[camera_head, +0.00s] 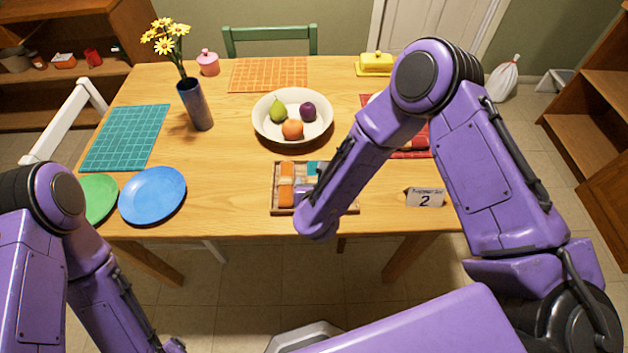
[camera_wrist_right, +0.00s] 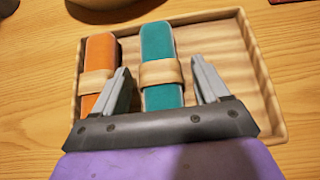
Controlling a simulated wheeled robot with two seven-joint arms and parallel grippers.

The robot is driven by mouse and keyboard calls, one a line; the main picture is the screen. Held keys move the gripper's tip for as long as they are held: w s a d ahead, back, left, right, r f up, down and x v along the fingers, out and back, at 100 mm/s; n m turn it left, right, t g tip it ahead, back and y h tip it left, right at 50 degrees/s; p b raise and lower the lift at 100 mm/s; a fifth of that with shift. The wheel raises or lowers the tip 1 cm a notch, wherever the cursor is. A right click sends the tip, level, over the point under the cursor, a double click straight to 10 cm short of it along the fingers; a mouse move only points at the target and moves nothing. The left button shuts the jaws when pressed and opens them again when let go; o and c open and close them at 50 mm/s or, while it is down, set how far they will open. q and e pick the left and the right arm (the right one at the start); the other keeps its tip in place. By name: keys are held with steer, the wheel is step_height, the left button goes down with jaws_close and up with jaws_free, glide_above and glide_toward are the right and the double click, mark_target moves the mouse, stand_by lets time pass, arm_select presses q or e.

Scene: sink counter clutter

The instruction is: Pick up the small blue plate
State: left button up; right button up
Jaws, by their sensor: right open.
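The blue plate (camera_head: 152,195) lies flat and empty on the front left of the wooden table. It is close beside a green plate (camera_head: 98,197), partly hidden by my left arm. My right gripper shows in the right wrist view (camera_wrist_right: 160,88), open, with its two fingers apart over a wooden tray. A teal rolled napkin (camera_wrist_right: 160,45) lies between the finger lines, and I cannot tell whether they touch it. In the head view my right forearm mostly hides this gripper, well to the right of the blue plate. My left gripper is out of the frame.
The wooden tray (camera_head: 276,200) also holds an orange roll (camera_head: 286,180). A fruit bowl (camera_head: 262,120), a vase of yellow flowers (camera_head: 196,106) and a teal placemat (camera_head: 125,138) stand or lie behind. Bare table lies between the blue plate and the tray.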

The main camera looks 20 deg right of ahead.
steer(key=c, duration=1.1)
steer(key=shift+o, duration=0.2)
